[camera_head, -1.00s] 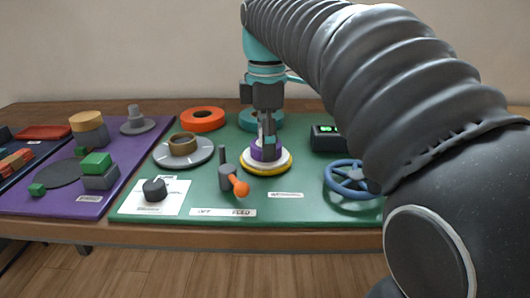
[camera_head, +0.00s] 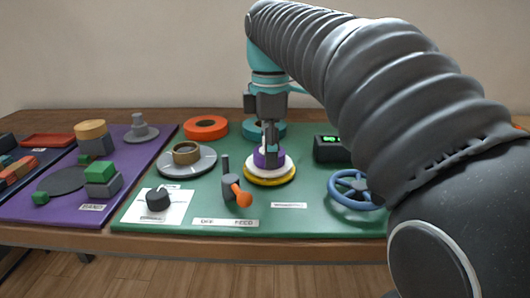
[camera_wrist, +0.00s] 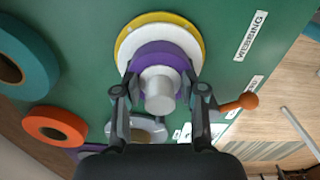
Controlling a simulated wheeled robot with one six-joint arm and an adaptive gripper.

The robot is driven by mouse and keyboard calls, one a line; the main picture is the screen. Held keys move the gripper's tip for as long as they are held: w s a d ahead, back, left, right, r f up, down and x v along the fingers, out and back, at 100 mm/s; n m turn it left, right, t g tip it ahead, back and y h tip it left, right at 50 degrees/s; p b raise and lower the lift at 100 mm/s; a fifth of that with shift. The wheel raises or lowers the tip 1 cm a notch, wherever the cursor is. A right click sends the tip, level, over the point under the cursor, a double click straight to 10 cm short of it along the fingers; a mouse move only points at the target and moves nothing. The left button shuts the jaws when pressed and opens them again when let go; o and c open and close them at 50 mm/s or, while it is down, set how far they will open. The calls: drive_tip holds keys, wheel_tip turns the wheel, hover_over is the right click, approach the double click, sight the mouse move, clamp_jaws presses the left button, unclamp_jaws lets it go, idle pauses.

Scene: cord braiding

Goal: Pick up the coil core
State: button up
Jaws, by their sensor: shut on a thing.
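A purple round piece (camera_head: 260,158) with a grey central post (camera_wrist: 159,94), which I take for the coil core, sits on a white disc over a yellow disc (camera_head: 272,182) on the green mat. My gripper (camera_head: 271,150) points down at it from above. In the wrist view my gripper (camera_wrist: 159,84) has one finger on each side of the purple piece (camera_wrist: 158,52), shut on it. The post stands between the fingers. I see no clear gap between the purple piece and the white disc.
Left of it are a grey disc with a brown ring (camera_head: 187,159) and a lever with an orange knob (camera_head: 242,197). Behind lie an orange ring (camera_head: 206,128) and a teal ring (camera_head: 281,130). A dark box (camera_head: 327,150) and a blue wheel (camera_head: 355,192) stand to the right.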

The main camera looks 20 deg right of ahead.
drive_tip(key=shift+r, duration=0.5)
wheel_tip(320, 180, up, 3)
drive_tip(key=shift+f+p, duration=0.15)
drive_tip(key=shift+p, duration=0.25)
drive_tip(key=s+d+r, duration=0.2)
drive_tip(key=d+r, duration=0.1)
drive_tip(key=d, duration=0.2)
drive_tip(key=s+d+r+p, duration=0.1)
drive_tip(key=s+d+r, duration=0.1)
drive_tip(key=d, duration=0.3)
drive_tip(key=shift+s+d+r, duration=0.25)
drive_tip(key=shift+d+r, duration=0.15)
drive_tip(key=shift+r, duration=0.5)
drive_tip(key=shift+s, duration=0.1)
